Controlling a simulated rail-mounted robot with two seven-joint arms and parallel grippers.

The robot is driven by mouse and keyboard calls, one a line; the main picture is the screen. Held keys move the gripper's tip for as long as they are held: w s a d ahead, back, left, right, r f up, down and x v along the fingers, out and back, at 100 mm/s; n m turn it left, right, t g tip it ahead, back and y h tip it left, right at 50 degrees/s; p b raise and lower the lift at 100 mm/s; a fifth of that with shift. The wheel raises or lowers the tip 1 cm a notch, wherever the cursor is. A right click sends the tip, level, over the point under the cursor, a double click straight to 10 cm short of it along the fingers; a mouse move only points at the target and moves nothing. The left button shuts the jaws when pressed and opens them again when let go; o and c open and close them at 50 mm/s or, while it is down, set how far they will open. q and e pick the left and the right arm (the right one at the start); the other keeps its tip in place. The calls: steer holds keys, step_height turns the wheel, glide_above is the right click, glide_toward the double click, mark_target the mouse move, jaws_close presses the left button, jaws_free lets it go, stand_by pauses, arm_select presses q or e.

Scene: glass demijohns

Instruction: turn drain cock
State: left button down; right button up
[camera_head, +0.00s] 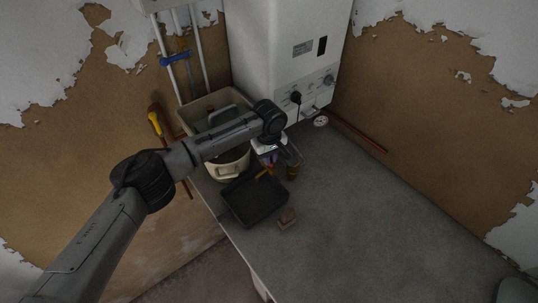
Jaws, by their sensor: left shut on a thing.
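My left arm comes in from the left and reaches over the worktop to the front of the white boiler. My left gripper (278,160) is below the boiler, just above the back of a black tray. It is shut on what looks like the drain cock, whose orange part (265,173) shows just below the fingers. The gripper and wrist hide most of the cock, so its turn angle cannot be told. A brownish copper-coloured fitting (292,172) shows just right of the fingers. My right gripper is not in view.
The white boiler (285,60) has knobs and a round gauge (320,121). A beige tub (195,121) stands left, partly behind my arm.

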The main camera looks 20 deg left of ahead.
arm_select(q)
steer(key=m+p, duration=0.1)
steer(key=p, duration=0.3)
steer(key=m+p, duration=0.2)
steer(key=p, duration=0.2)
steer(key=shift+r+m, duration=0.3)
steer(key=m, duration=0.1)
steer(key=m+p, duration=0.1)
steer(key=shift+f+m, duration=0.2)
steer(key=shift+m, duration=0.1)
steer(key=m+p, duration=0.1)
steer(key=m, duration=0.1)
steer(key=shift+m, duration=0.4)
steer(key=m+p, duration=0.1)
steer(key=m, duration=0.3)
steer(key=shift+m, duration=1.2)
steer(key=shift+p, duration=0.3)
steer(key=c, duration=1.2)
jaws_free()
steer(key=shift+f, duration=0.1)
